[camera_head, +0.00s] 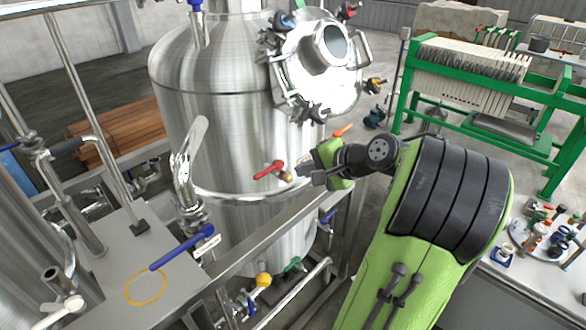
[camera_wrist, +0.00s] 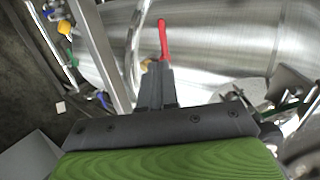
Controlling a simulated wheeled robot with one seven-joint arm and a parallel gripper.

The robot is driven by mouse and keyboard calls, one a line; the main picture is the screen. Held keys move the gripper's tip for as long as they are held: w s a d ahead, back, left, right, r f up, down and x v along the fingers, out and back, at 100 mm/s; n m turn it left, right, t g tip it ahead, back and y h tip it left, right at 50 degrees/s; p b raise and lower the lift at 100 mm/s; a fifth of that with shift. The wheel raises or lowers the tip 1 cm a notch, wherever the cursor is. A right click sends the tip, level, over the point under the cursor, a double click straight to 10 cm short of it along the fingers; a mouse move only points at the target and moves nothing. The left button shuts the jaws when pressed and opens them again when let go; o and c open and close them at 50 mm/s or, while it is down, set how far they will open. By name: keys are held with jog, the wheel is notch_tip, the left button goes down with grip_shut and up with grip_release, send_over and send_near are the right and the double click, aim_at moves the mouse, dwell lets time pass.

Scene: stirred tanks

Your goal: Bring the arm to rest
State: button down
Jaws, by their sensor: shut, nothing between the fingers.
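My green arm reaches up from the bottom right in the head view. My gripper (camera_head: 302,174) is at its end, in front of the steel tank (camera_head: 232,120). In the wrist view my gripper (camera_wrist: 160,66) is shut, its dark fingers together and empty. A red-handled valve (camera_head: 268,170) on the tank is just left of the fingertips in the head view. The red handle (camera_wrist: 163,38) shows just beyond the fingertips in the wrist view. I cannot tell whether the fingers touch it.
A steel frame rail (camera_head: 270,232) runs below my gripper. A blue-handled valve (camera_head: 182,248) stands at the left platform. A green filter press (camera_head: 470,75) stands at the back right. A bench (camera_head: 520,285) with several small items is at the lower right.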

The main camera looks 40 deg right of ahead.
jog(key=a+f+n+g, duration=0.1)
jog(key=a+n+g, duration=0.6)
jog(key=a, duration=1.3)
jog(key=s+a+n, duration=0.3)
jog(key=s+n, duration=0.2)
jog(key=s, duration=0.2)
jog(key=s+a+f+n+t+h, duration=0.1)
jog(key=s+a+n, duration=0.2)
jog(key=s, duration=0.4)
jog(key=shift+a+n, duration=0.4)
jog(key=shift+n, duration=0.5)
